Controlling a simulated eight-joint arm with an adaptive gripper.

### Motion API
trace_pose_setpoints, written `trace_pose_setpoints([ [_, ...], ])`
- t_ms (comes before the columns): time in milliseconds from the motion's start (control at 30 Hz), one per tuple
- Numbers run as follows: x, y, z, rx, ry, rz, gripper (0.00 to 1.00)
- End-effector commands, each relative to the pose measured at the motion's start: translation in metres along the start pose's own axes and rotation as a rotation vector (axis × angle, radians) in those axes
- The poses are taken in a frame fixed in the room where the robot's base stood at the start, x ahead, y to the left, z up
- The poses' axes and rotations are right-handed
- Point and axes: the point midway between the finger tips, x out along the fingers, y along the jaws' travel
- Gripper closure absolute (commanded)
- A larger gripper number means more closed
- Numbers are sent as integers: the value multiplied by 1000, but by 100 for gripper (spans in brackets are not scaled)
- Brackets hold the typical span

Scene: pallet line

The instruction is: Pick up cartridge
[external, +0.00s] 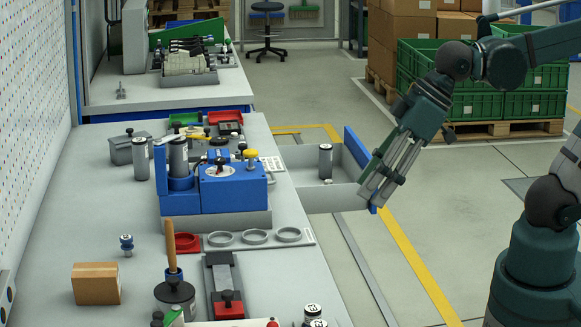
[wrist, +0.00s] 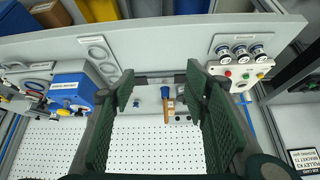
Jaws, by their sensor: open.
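Grey cylinders with dark caps look like cartridges. One (external: 325,162) stands upright in the pulled-out drawer (external: 336,199). Another (external: 179,158) stands in the blue fixture (external: 236,190), and a third (external: 140,160) stands on the bench to its left. I cannot tell which one the task means. My gripper (external: 373,196) is in the air at the drawer's right side, pointing down and left, apart from the cylinder in the drawer. In the wrist view my gripper (wrist: 160,78) is open, with nothing between its dark green fingers.
The drawer's raised blue panel (external: 356,148) is close to my gripper. Green crates (external: 475,105) stand behind my arm. Floor right of the drawer is free.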

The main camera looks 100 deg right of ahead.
Motion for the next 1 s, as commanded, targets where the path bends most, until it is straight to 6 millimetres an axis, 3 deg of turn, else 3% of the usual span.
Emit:
trace_pose_setpoints([
  [100,-5,6,-30,41,-15,11,54],
  [467,-9,30,-110,168,-64,43,54],
  [1000,7,77,-222,357,-131,94,54],
])
